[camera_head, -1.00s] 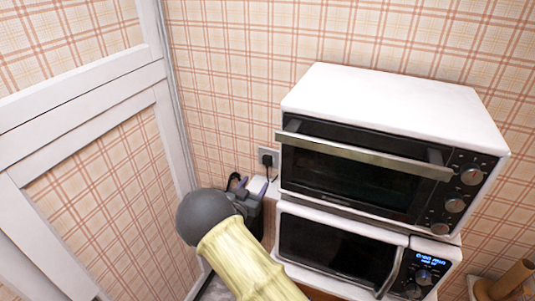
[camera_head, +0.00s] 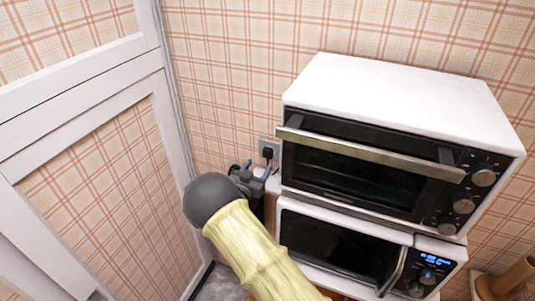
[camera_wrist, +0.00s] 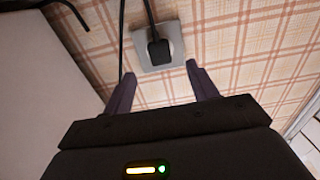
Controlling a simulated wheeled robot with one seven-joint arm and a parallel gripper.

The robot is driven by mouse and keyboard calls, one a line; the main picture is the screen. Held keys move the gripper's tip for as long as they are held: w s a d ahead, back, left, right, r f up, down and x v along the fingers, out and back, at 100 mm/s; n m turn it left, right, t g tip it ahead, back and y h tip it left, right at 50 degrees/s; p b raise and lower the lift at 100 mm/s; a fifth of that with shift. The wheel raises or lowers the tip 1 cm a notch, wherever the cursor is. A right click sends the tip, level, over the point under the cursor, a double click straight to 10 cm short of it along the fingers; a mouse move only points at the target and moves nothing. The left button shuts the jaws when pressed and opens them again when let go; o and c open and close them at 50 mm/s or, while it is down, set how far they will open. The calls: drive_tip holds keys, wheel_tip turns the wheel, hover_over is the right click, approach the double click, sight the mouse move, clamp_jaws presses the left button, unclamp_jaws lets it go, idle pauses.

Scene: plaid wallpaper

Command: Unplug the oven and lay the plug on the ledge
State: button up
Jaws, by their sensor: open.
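The black plug (camera_head: 268,152) sits in a grey wall socket (camera_head: 263,146) left of the oven (camera_head: 396,150). In the wrist view the plug (camera_wrist: 159,50) is in the socket plate (camera_wrist: 174,37), with its cord running up out of the frame. My gripper (camera_head: 258,169) is open and empty, its purple fingertips just below the socket. In the wrist view my gripper (camera_wrist: 160,75) has its fingers spread to either side and below the plug, apart from it.
The white oven stands on a microwave (camera_head: 340,245) close to the right of my gripper. A white-framed panel wall (camera_head: 95,95) is on the left. A brown cylindrical object (camera_head: 512,277) stands at the lower right.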

sight(266, 155)
drive_tip(key=b+x, duration=0.2)
drive_tip(key=x, duration=0.4)
drive_tip(key=shift+w+f, duration=0.1)
drive_tip(key=shift+f, duration=0.05)
drive_tip(key=shift+w+d, duration=0.15)
drive_tip(key=shift+w, duration=0.25)
drive_tip(key=shift+b, duration=0.85)
idle(0.3)
clamp_jaws()
drive_tip(key=shift+s, duration=0.1)
idle(0.4)
drive_tip(key=shift+s+a, duration=0.25)
drive_tip(key=shift+s, duration=0.35)
